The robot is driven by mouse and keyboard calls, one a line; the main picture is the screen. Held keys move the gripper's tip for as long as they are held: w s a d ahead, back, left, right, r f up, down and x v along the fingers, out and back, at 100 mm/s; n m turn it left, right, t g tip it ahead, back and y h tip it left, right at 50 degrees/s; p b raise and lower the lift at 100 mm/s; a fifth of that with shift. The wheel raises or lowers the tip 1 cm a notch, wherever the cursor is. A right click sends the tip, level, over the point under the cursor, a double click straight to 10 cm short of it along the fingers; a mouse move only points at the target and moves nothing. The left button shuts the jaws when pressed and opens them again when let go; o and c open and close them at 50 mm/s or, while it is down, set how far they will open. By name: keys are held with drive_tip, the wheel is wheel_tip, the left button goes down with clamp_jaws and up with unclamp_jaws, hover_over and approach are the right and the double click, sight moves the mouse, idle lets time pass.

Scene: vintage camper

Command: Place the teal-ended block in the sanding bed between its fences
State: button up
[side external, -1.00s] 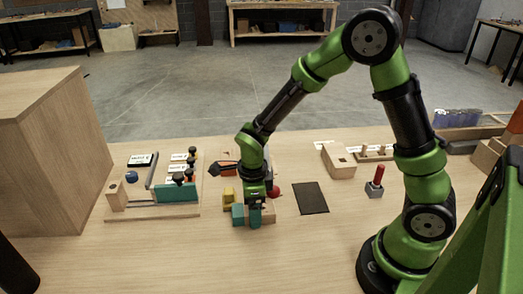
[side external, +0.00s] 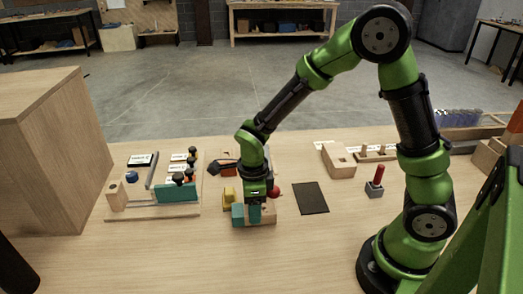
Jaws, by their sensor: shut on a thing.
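My gripper (side external: 256,203) points down in the middle of the table and is shut on the teal-ended block. The block has a teal end (side external: 238,215) on the left and bare wood (side external: 268,216) on the right. A second teal patch shows at my fingertips, and I cannot tell whether it belongs to the block. The block is low, at or near the tabletop; contact beneath it is hidden. At left, a wooden board (side external: 152,212) carries a teal upright fence (side external: 175,193) and a grey rail (side external: 151,171); I cannot tell for sure that this is the sanding bed.
A yellow piece (side external: 229,195) and a red ball (side external: 275,192) sit close to my gripper. A dark flat pad (side external: 311,198) lies to the right, then a red-handled piece (side external: 375,182) and a wooden block with a hole (side external: 338,160). The front of the table is clear.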

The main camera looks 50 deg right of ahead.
drive_tip(key=shift+s+a+r, duration=0.25)
drive_tip(key=shift+s+a, duration=0.8)
drive_tip(key=shift+a, duration=0.05)
wheel_tip(320, 180, up, 13)
drive_tip(key=w+d+r+n, duration=0.1)
drive_tip(key=w+d+n, duration=0.75)
drive_tip(key=d, duration=0.25)
drive_tip(key=w+d+n, duration=0.3)
drive_tip(key=d+n, duration=0.7)
drive_tip(key=d, duration=0.3)
drive_tip(key=shift+m, duration=0.25)
drive_tip(key=f, duration=1.3)
drive_tip(key=shift+s+a+f, duration=0.1)
drive_tip(key=shift+s+f, duration=0.1)
drive_tip(key=shift+f, duration=0.05)
drive_tip(key=shift+w+a+f, duration=0.3)
drive_tip(key=shift+w+a, duration=0.4)
drive_tip(key=shift+w+a+f, duration=0.25)
drive_tip(key=shift+w+a, duration=0.4)
